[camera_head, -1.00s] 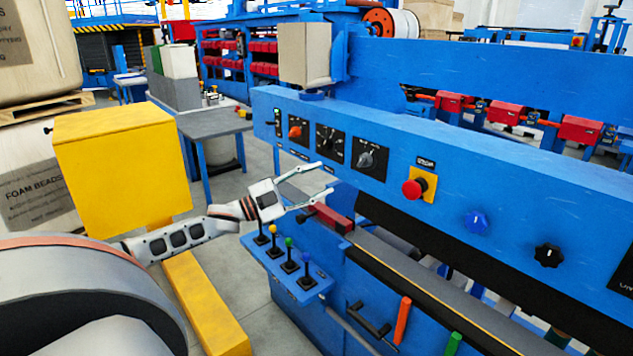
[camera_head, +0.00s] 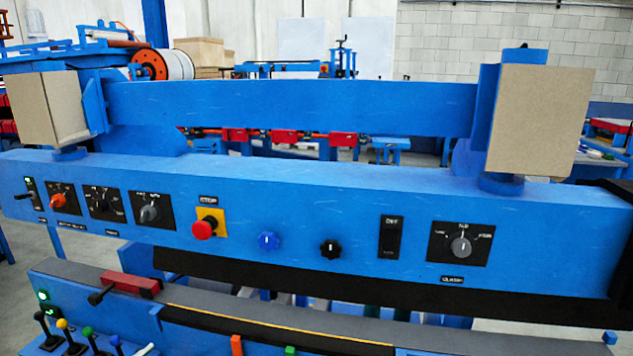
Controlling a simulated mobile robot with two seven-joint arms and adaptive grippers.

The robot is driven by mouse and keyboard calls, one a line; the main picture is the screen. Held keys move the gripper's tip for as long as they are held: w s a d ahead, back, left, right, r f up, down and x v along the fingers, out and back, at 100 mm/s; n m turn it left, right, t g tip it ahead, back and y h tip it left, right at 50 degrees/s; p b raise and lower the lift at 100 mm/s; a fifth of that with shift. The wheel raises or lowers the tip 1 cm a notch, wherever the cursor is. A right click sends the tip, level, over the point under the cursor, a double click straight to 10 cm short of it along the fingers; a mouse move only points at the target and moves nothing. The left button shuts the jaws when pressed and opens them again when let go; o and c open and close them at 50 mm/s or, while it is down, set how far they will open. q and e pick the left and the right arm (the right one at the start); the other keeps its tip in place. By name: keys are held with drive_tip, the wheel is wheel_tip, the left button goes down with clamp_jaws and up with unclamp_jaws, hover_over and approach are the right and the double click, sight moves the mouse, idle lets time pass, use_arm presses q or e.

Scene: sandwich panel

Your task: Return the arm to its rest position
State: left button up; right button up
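A small pale tip (camera_head: 145,350) shows at the bottom edge, right of the levers. It looks like a fingertip of my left gripper, but the rest of that gripper and its arm are out of the picture, so I cannot tell how its fingers stand. My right gripper and arm are not in view. The blue control panel (camera_head: 330,215) of the machine spans the picture. It carries a red stop button (camera_head: 204,228) on a yellow plate, an orange knob (camera_head: 58,201) and a black dial (camera_head: 460,246).
Below the panel are a red block (camera_head: 130,283) with a black handle and several coloured-knob levers (camera_head: 62,325). Green lights (camera_head: 44,296) glow beside them. Beige boxes (camera_head: 535,120) stand above the panel's ends. Open floor shows at the far left.

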use_arm(q)
drive_tip(key=s+d+f+n+g+y, duration=0.2)
drive_tip(key=s+d+f+n+g, duration=0.3)
drive_tip(key=s+d+f, duration=1.1)
drive_tip(key=s+d, duration=0.3)
drive_tip(key=shift+s+d+f+n, duration=0.15)
drive_tip(key=shift+s+d+n, duration=0.15)
drive_tip(key=shift+d, duration=0.1)
drive_tip(key=c, duration=0.4)
drive_tip(key=shift+a, duration=0.1)
